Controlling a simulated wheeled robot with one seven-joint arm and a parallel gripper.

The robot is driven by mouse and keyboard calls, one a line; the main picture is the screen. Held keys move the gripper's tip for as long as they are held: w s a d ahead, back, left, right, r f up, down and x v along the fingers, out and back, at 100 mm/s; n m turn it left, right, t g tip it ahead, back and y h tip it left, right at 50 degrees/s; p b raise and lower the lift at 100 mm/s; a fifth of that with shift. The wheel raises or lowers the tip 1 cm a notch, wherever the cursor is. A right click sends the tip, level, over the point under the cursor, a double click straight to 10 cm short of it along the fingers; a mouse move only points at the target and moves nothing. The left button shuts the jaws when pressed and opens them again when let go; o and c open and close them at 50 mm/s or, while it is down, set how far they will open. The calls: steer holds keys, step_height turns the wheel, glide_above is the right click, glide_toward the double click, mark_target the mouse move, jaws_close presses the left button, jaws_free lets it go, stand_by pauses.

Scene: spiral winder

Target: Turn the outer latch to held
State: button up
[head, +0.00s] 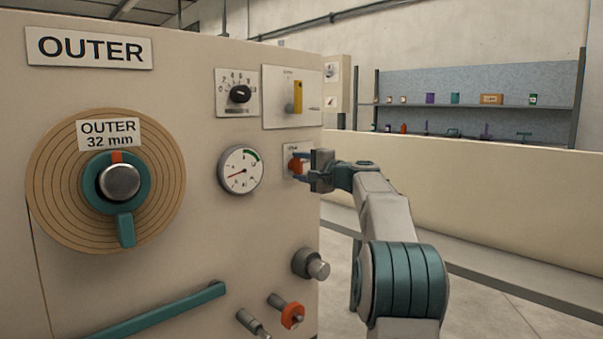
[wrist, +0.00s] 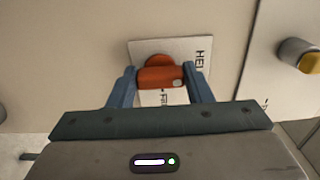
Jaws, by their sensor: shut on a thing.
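The outer latch is an orange-red turn knob (wrist: 161,76) on a white label plate (wrist: 198,54) in the wrist view. Lettering starting "HEL" and part of a second word show on the plate, partly hidden. My gripper (wrist: 161,82) has its two blue fingers on either side of the knob, shut on it. In the head view my gripper (head: 299,168) reaches the knob (head: 295,165) from the right, near the panel's right edge. The fingers hide part of the knob and plate there, so I cannot tell its exact setting.
The beige panel carries a large round outer dial (head: 60,190), a gauge (head: 241,170), a black selector (head: 239,94) and a yellow lever (head: 298,97). Below stick out a grey knob (head: 312,264), an orange-red knob (head: 291,315) and a teal bar (head: 165,312). A shelf (head: 480,104) stands behind.

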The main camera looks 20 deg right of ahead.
stand_by(0.4)
steer(key=o, duration=1)
steer(key=v, duration=1.4)
steer(key=shift+w+b, duration=0.1)
steer(key=shift+b, duration=0.25)
